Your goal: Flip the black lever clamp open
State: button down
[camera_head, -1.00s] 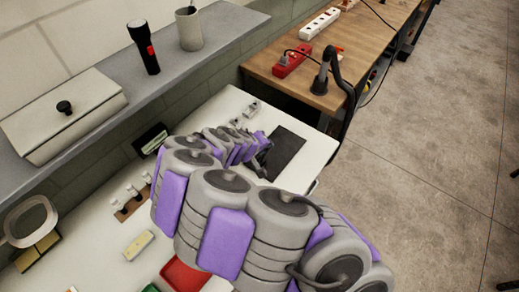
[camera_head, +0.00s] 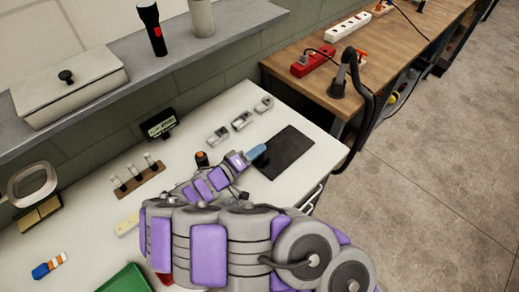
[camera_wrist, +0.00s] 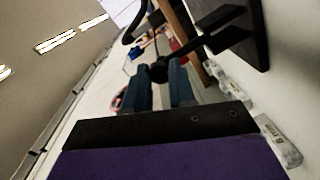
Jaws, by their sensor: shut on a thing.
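In the wrist view my gripper (camera_wrist: 161,88) shows as two blue fingers with a small gap between them. The black lever clamp (camera_wrist: 208,42) shows ahead: a dark rounded end lies at the fingertips, and a dark bar runs from it to the right towards a black plate (camera_wrist: 255,45). My gripper is shut on that end of the clamp. In the head view my gripper (camera_head: 257,151) is a blue tip at the left edge of the black plate (camera_head: 288,153) on the white table. The clamp cannot be made out there, and my arm covers much of the table in front.
Several small metal blocks (camera_head: 242,121) sit behind my gripper. A small display (camera_head: 158,123) and a brown rack (camera_head: 138,183) stand further left. A green tray (camera_head: 127,279) lies in front. A wooden bench (camera_head: 385,55) with a black hose (camera_head: 362,88) stands to the right.

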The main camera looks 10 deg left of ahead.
jog(key=shift+s+a+f, duration=0.1)
jog(key=shift+s+f, duration=0.05)
jog(key=shift+f, duration=0.2)
dwell(0.4)
jog(key=c, duration=0.9)
grip_release()
jog(key=shift+a+r+t+h, duration=0.1)
jog(key=shift+a+t+h, duration=0.05)
jog(key=shift+t+h, duration=0.15)
jog(key=shift+c, duration=0.2)
jog(key=shift+s, duration=0.1)
jog(key=p+v, duration=0.3)
jog(key=v, duration=1.4)
jog(key=shift+a, duration=0.15)
